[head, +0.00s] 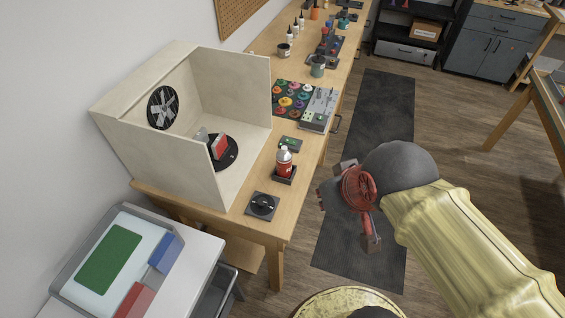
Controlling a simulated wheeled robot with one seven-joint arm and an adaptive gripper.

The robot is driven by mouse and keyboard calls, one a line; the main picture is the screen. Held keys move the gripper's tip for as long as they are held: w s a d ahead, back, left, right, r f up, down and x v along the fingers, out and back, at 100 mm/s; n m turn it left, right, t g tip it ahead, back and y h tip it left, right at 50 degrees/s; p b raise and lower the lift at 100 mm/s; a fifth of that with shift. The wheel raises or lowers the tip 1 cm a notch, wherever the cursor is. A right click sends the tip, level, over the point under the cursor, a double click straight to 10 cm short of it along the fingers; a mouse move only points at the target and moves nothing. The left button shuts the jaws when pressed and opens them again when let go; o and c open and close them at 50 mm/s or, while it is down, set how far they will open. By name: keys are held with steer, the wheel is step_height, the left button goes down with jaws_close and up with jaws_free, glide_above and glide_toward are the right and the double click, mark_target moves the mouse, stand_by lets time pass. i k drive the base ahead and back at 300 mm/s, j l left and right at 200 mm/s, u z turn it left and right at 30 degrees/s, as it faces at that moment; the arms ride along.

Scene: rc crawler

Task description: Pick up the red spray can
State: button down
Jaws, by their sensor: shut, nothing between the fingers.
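The red spray can (284,162) has a pale top and stands upright on a small dark base near the front edge of the wooden bench (262,190). My gripper (326,196), with red and dark grey parts, is to the right of the can, past the bench edge and over the dark floor mat. It is apart from the can, shut and empty. My arm does not cover the can.
A pale open spray booth (186,190) with a fan stands left of the can, holding a red and white piece on a dark turntable. A dark square pad (262,206) and a small green-topped box (290,143) lie near the can. Paint pots (293,98) and a cart (190,262) are nearby.

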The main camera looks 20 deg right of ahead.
mark_target(284, 161)
steer(key=k+l+u, duration=0.1)
steer(key=l+u, duration=0.3)
steer(key=k+l+u, duration=0.1)
steer(key=l+u, duration=0.25)
steer(key=k+l+u, duration=0.15)
steer(key=u, duration=0.25)
steer(key=l, duration=0.05)
